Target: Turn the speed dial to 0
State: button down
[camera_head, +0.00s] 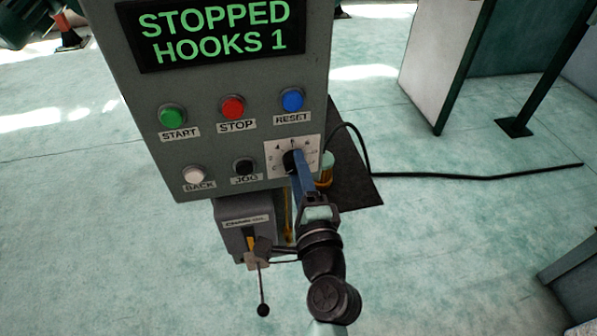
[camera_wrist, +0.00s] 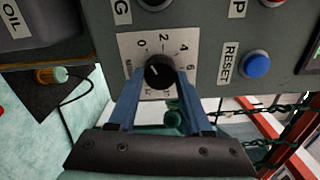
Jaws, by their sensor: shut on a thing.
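The speed dial is a round black knob (camera_wrist: 159,72) on a white scale plate (camera_head: 272,160) at the lower right of the grey control panel. In the wrist view the scale's 0 is up and left of the knob. A pale mark on the knob seems to point up and left, roughly towards the 0; its exact setting is hard to read. My gripper (camera_head: 294,163) reaches up to the dial, its blue fingers on either side of the knob and shut on it. In the head view the fingers hide part of the knob and scale.
Close by are the blue RESET button (camera_head: 292,100), black JOG button (camera_head: 244,167), red STOP button (camera_head: 232,107) and green START button (camera_head: 172,116). The display (camera_head: 217,33) reads STOPPED, HOOKS 1. A lever box (camera_head: 245,213) hangs below. A black cable (camera_head: 470,177) crosses the floor.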

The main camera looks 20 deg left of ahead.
jog(key=shift+c, duration=1.7)
grip_release()
jog(key=b+v, duration=0.3)
jog(key=v, duration=1)
